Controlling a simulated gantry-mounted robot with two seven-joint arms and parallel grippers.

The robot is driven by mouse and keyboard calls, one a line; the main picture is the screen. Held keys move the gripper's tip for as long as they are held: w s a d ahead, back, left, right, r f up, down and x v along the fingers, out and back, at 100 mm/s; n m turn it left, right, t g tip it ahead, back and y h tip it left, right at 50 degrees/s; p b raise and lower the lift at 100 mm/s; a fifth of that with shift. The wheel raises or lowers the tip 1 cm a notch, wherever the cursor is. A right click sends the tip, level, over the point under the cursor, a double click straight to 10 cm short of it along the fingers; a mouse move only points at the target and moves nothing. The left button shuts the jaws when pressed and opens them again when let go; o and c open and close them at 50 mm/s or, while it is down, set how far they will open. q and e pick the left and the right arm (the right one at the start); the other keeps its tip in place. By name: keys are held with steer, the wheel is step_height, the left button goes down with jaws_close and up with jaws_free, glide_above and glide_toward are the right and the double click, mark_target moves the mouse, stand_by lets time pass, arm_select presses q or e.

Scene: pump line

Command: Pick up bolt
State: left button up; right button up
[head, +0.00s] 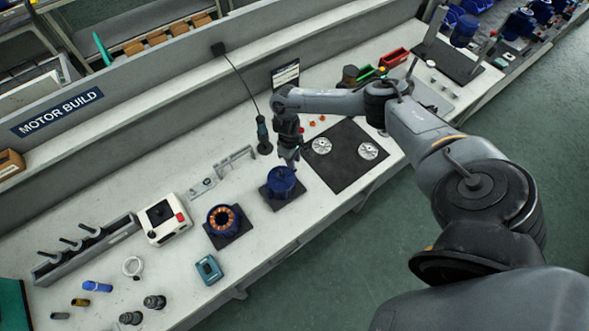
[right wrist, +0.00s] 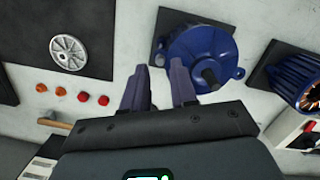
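No bolt is clearly recognisable in either view. Small red and orange round pieces (right wrist: 83,97) lie in a row on the bench in the right wrist view; they show as tiny red spots (head: 311,123) in the head view, too small to identify. My right gripper (head: 290,162) is over the bench by the blue motor housing (head: 281,181). In the right wrist view my right gripper (right wrist: 159,68) has its fingers apart with nothing between them. The blue housing (right wrist: 201,52), with a dark shaft, lies just beyond the right finger. My left gripper is not in view.
A dark mat (head: 345,178) with two silver discs (head: 321,145) lies right of the housing. A copper-wound stator (head: 223,219) stands to its left. A hanging screwdriver (head: 263,134) is close behind the gripper. A white box (head: 162,219) stands farther left.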

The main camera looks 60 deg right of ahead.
steer(key=shift+s+f, duration=0.15)
steer(key=shift+f, duration=1.05)
jaws_close()
steer(key=shift+r, duration=0.2)
steer(key=shift+r, duration=0.25)
step_height(320, 180, up, 9)
steer(key=shift+r, duration=0.15)
